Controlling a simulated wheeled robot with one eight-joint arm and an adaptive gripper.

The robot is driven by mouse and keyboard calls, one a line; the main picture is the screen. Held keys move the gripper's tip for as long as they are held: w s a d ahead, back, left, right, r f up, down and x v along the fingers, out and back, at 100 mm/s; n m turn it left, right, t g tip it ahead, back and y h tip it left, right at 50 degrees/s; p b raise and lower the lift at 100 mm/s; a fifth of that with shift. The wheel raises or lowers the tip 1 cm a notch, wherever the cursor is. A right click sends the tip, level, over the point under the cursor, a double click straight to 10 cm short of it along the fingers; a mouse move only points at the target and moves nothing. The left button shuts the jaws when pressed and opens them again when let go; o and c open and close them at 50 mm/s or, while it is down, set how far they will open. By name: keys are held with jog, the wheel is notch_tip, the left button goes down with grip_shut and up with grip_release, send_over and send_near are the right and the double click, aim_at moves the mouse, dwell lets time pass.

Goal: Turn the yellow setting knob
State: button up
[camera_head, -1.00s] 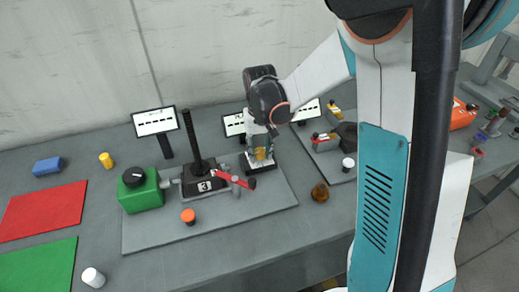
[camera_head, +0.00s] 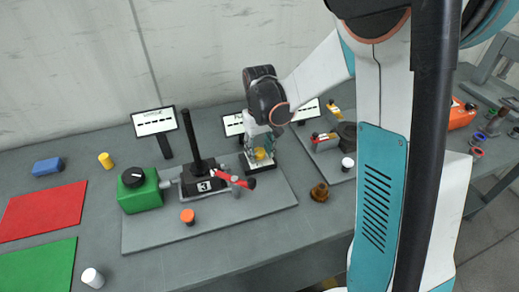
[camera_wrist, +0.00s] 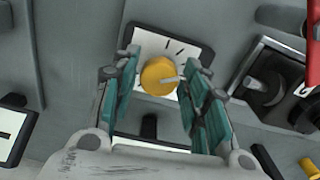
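The yellow setting knob (camera_wrist: 158,76) sits on a white dial plate with dark marks (camera_wrist: 150,45) and a dark border. A pale pointer line shows on its right side. My gripper (camera_wrist: 162,62) is over it, with one teal finger on each side. The fingers are apart; a gap shows left of the knob, and a narrower one on the right. In the head view the knob (camera_head: 260,154) shows below my gripper (camera_head: 262,146), on a small dark-edged base. Finger depth relative to the knob is hard to tell.
A black jack post (camera_head: 191,140) with a red handle (camera_head: 240,184) stands just left of my gripper. A green box with a black dial (camera_head: 142,195) is farther left. White sign panels (camera_head: 155,122) stand behind. An orange-topped button (camera_head: 188,216) is in front.

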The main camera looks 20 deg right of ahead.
aim_at(259, 152)
dwell(0.3)
notch_tip(259, 152, up, 12)
dwell(0.6)
jog(key=s+r+t, duration=0.2)
jog(key=s+t, duration=0.1)
jog(key=s, duration=0.7)
jog(key=s+r+t, duration=0.1)
jog(key=s+t, duration=0.3)
jog(key=s, duration=0.6)
jog(key=shift+s+r+m, duration=0.15)
jog(key=shift+r+m, duration=0.25)
jog(key=shift+o, duration=0.2)
